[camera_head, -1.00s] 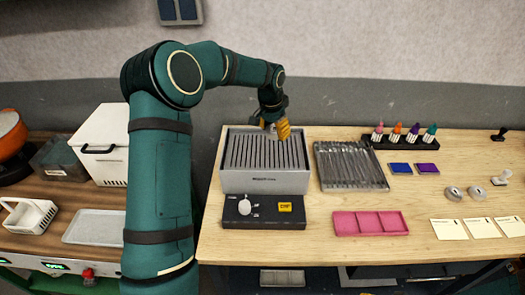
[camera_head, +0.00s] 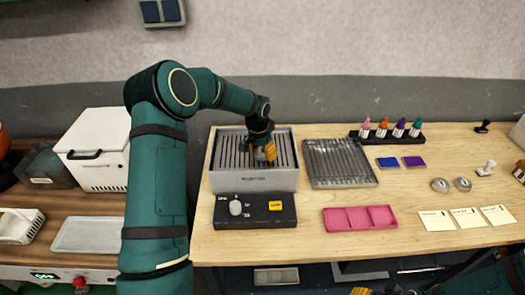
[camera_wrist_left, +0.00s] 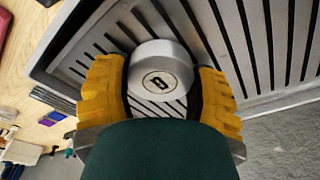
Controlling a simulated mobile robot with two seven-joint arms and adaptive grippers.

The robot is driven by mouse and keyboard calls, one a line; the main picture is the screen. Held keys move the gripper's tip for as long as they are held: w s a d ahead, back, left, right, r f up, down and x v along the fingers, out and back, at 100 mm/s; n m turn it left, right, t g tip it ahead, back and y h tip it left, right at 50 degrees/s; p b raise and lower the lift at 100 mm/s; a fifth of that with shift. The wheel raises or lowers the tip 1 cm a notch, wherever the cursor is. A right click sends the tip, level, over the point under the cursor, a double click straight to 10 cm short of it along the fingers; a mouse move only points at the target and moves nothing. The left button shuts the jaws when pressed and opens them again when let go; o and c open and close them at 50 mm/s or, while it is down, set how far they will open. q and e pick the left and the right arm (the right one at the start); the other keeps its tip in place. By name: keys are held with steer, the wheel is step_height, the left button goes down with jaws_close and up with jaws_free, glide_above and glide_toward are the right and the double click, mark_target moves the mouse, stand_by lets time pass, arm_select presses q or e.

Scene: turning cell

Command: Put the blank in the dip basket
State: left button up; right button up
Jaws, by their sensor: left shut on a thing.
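The blank is a grey metal cylinder with a dark ringed mark on its end face, held between the yellow fingers in the left wrist view (camera_wrist_left: 160,78). My left gripper (camera_head: 266,154) is shut on it over the slotted grey box (camera_head: 254,180); I cannot tell whether the blank touches the slats. A white basket with a handle (camera_head: 18,228), seemingly the dip basket, stands on the left bench, cut by the picture edge.
A dark control box with a knob (camera_head: 255,210) sits before the slotted box. A ribbed grey tray (camera_head: 338,165) and a pink tray (camera_head: 360,218) lie to the right. On the left bench are a flat tray (camera_head: 88,236) and a white lidded box (camera_head: 98,150).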

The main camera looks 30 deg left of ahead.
mark_target(259, 153)
arm_select(q)
steer(key=shift+f, duration=0.15)
steer(key=o, duration=1.3)
steer(key=shift+c, duration=0.2)
steer(key=shift+r, duration=0.45)
step_height(259, 153, up, 11)
steer(key=s, duration=0.1)
steer(key=shift+s+a+r, duration=0.15)
steer(key=shift+s+a, duration=0.1)
steer(key=shift+s, duration=0.1)
